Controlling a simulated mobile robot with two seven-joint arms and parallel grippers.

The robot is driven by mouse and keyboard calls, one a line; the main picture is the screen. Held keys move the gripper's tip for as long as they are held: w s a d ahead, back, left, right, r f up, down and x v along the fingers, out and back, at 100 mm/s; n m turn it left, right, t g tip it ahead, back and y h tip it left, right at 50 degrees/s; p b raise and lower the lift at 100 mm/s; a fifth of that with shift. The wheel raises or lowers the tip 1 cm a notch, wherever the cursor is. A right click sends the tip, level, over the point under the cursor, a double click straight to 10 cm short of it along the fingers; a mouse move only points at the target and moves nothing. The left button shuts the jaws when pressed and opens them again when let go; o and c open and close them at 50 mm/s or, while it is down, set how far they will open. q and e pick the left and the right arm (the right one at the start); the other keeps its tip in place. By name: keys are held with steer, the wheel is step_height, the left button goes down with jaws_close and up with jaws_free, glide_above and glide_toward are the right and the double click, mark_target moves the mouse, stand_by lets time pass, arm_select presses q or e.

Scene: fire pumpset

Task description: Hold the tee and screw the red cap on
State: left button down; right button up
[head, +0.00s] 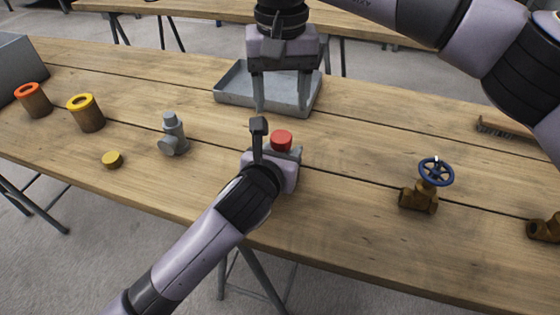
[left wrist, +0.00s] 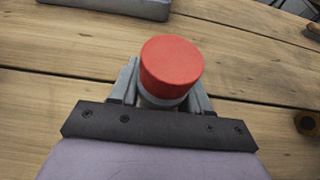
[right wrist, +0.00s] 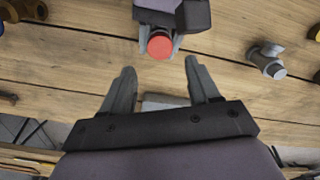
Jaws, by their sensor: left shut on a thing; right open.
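The red cap (head: 282,141) sits on top of a grey fitting, upright, at my left gripper (head: 280,152). In the left wrist view the red cap (left wrist: 171,68) covers the top of the grey fitting (left wrist: 160,101), whose rim shows below it. The left fingers are shut around this fitting. Its lower part is hidden, so I cannot tell its full shape or how tightly the cap sits. My right gripper (head: 281,106) is open and empty, fingers pointing down, beyond the cap. In the right wrist view the red cap (right wrist: 160,46) lies ahead of the open fingers (right wrist: 160,72).
A grey tee-shaped fitting (head: 173,136) stands to the left, near a small yellow cap (head: 112,159). Yellow (head: 86,113) and orange (head: 33,100) ringed cylinders stand farther left. A grey tray (head: 232,86) lies behind the right gripper. A blue-wheeled brass valve (head: 420,194) stands right.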

mark_target(282, 136)
steer(key=shift+f, duration=3.95)
steer(key=c, duration=1.1)
steer(key=shift+o, duration=0.2)
steer(key=m, duration=0.4)
steer(key=shift+m, duration=0.4)
steer(key=m, duration=0.5)
steer(key=o, duration=1.2)
steer(key=shift+c, duration=0.2)
